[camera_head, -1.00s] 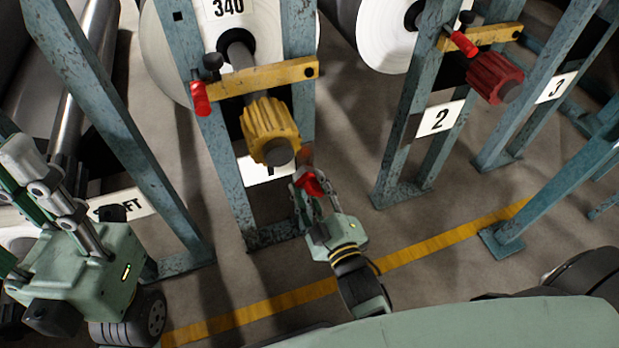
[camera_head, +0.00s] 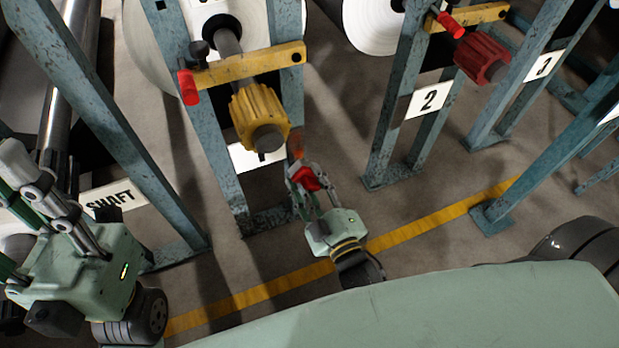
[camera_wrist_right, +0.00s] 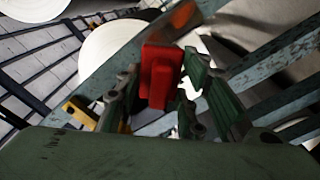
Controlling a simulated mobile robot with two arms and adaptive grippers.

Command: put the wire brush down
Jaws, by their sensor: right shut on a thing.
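The wire brush (camera_head: 308,179) shows as a small red block between the fingers of my right gripper (camera_head: 304,180). In the right wrist view the red brush (camera_wrist_right: 160,76) stands between the green fingers of the right gripper (camera_wrist_right: 160,95), which is shut on it. Its bristles cannot be made out. The right gripper holds it in front of the blue upright below the yellow toothed knob (camera_head: 258,115). My left gripper (camera_head: 35,190) is at the left edge, and its fingertips do not show clearly enough to tell their state.
Worn blue stand uprights (camera_head: 215,130) carry white rolls (camera_head: 375,25). A yellow bar (camera_head: 250,66) with a red handle (camera_head: 188,87) crosses one stand. A red toothed knob (camera_head: 481,58) is at right. A yellow floor line (camera_head: 420,232) runs across mostly clear floor.

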